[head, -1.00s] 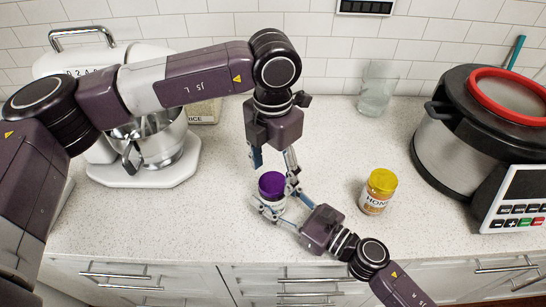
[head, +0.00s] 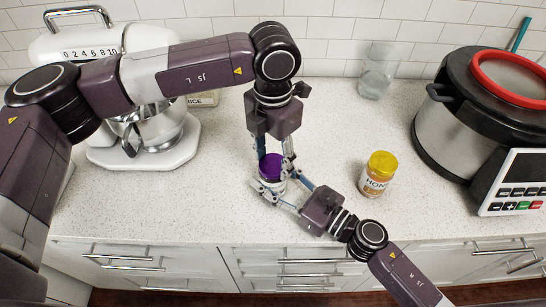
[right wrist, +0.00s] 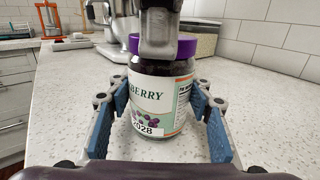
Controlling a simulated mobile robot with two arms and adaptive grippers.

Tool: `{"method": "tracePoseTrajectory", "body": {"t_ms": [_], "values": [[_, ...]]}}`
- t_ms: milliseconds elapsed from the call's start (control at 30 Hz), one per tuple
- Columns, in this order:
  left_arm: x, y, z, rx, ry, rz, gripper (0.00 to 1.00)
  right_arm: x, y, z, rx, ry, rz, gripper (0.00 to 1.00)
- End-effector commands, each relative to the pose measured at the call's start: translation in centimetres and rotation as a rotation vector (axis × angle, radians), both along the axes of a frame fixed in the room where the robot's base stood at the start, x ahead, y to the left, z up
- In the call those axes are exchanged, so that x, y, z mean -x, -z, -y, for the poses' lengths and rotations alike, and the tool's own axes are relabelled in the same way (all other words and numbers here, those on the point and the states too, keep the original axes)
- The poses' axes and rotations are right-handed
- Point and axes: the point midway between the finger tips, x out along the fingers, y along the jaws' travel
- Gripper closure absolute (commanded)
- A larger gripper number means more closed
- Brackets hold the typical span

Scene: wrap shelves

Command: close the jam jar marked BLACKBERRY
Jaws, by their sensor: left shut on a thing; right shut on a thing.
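The jam jar (right wrist: 150,92) stands upright on the counter; its label ends in "BERRY" with "2028" and dark berries, and the left part of the word is turned out of sight. Its purple lid (head: 270,166) sits on top; I cannot tell how tight it is. The lid also shows in the right wrist view (right wrist: 185,46), partly covered by a left finger. My left gripper (head: 273,154) comes from above and is shut on the lid. My right gripper (head: 277,184) is shut on the jar's body from the front right, one finger on each side.
A honey jar (head: 377,175) with a yellow lid stands to the right. A glass (head: 378,72) is at the back, and a large cooker (head: 450,135) stands at the right. A stand mixer (head: 150,165) is at the left. The counter's front edge is close to the jam jar.

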Motion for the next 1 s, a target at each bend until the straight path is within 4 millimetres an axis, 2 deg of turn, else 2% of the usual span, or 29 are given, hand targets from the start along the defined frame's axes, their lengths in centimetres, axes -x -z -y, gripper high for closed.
{"method": "tracePoseTrajectory", "body": {"t_ms": [200, 333, 367, 533, 833, 1000], "values": [[0.0, 0.0, 0.0, -0.001, 0.154, 0.001, 0.82, 0.0, 0.0, 0.0, 0.0, -0.001, 0.0, 1.0], [0.0, 0.0, 0.0, -0.001, 0.149, 0.001, 0.82, 0.0, 0.0, 0.0, 0.0, -0.001, 0.0, 1.0], [0.0, 0.0, 0.0, -0.001, 0.149, 0.001, 0.49, 0.0, 0.0, 0.0, 0.0, -0.001, 0.0, 1.0], [0.0, 0.0, 0.0, -0.001, 0.148, 0.001, 0.32, 0.0, 0.0, 0.0, 0.0, -0.001, 0.0, 1.0], [0.0, -0.2, 0.0, 0.0, 0.147, 0.001, 0.32, 0.0, 0.0, 0.0, 0.0, -0.001, 0.0, 1.0], [-0.1, -2.2, 0.1, 0.002, 0.147, 0.004, 0.32, 0.0, 0.0, 0.0, 0.0, -0.001, 0.0, 1.0]]}}
